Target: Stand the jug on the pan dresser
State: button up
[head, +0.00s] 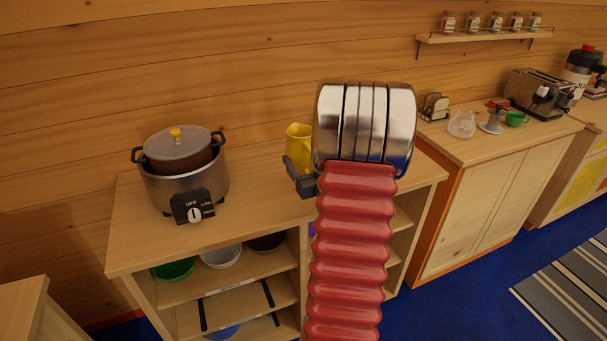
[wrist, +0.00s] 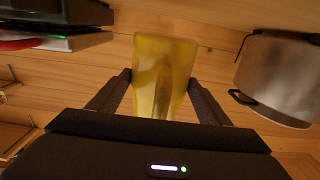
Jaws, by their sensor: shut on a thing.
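The yellow jug (head: 298,137) is upright in the head view, just left of my arm's silver wrist, over the back right part of the wooden dresser top. My dark gripper (head: 301,178) is shut on it. In the wrist view the jug (wrist: 162,70) sits between the two fingers of my gripper (wrist: 161,88). Its lower part is hidden in the head view, so I cannot tell whether it touches the top. The dresser (head: 255,205), with bowls on its shelves, stands before me; I take it as the pan dresser.
A slow cooker (head: 183,180) stands on the dresser's left part; its metal body also shows in the wrist view (wrist: 280,75). Bare top lies between cooker and jug. Right of the dresser, a cabinet (head: 490,200) bears a toaster (head: 537,92), glass pot and green cup.

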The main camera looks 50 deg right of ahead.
aim_at(304, 173)
jog(key=shift+f, duration=0.15)
jog(key=shift+f, duration=2.1)
jog(key=o, duration=1.8)
jog(key=shift+f, duration=0.15)
jog(key=v, duration=1.2)
